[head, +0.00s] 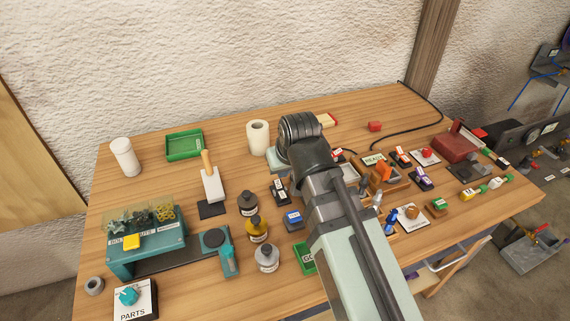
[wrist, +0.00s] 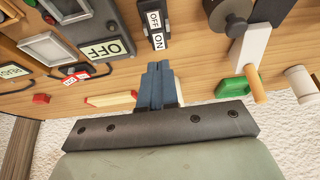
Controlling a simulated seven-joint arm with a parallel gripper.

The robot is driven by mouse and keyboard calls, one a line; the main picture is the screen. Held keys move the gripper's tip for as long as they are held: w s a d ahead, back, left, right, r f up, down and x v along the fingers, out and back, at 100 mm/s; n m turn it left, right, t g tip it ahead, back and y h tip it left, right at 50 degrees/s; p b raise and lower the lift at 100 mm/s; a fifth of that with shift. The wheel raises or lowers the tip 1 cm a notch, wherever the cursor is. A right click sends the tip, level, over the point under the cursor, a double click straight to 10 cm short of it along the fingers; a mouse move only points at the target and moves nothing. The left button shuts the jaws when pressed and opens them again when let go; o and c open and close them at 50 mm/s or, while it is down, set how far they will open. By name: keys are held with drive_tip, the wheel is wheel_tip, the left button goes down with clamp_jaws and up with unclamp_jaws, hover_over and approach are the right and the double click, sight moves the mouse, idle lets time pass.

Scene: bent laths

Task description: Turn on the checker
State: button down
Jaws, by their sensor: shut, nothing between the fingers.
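My gripper (wrist: 158,68) shows in the wrist view with its blue-grey fingers closed together and nothing between them. Its tips point at a black switch (wrist: 155,42) with a white label reading OFF and ON. The tips look just short of the switch; I cannot tell whether they touch it. In the head view the black switch (head: 280,189) stands left of my arm, which hides the fingertips and much of the unit.
Several bottles (head: 257,229) stand left of the switch, with a blue block (head: 293,219) close by. Small labelled parts crowd the right side. The back middle of the table is fairly clear.

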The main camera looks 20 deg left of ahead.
sight(278, 184)
drive_tip(key=shift+x, duration=3.9)
drive_tip(key=shift+w+a, duration=0.1)
drive_tip(key=shift+w+a+f, duration=0.2)
drive_tip(key=shift+w, duration=0.05)
drive_tip(key=shift+s+d, duration=0.1)
drive_tip(key=shift+s, duration=0.05)
drive_tip(key=shift+s+d, duration=0.15)
drive_tip(key=shift+s+d, duration=0.45)
drive_tip(key=shift+r, duration=0.15)
drive_tip(key=w+a+r+v, duration=0.1)
drive_tip(key=w+a+v, duration=0.1)
drive_tip(key=v, duration=1.1)
drive_tip(key=shift+r, duration=0.45)
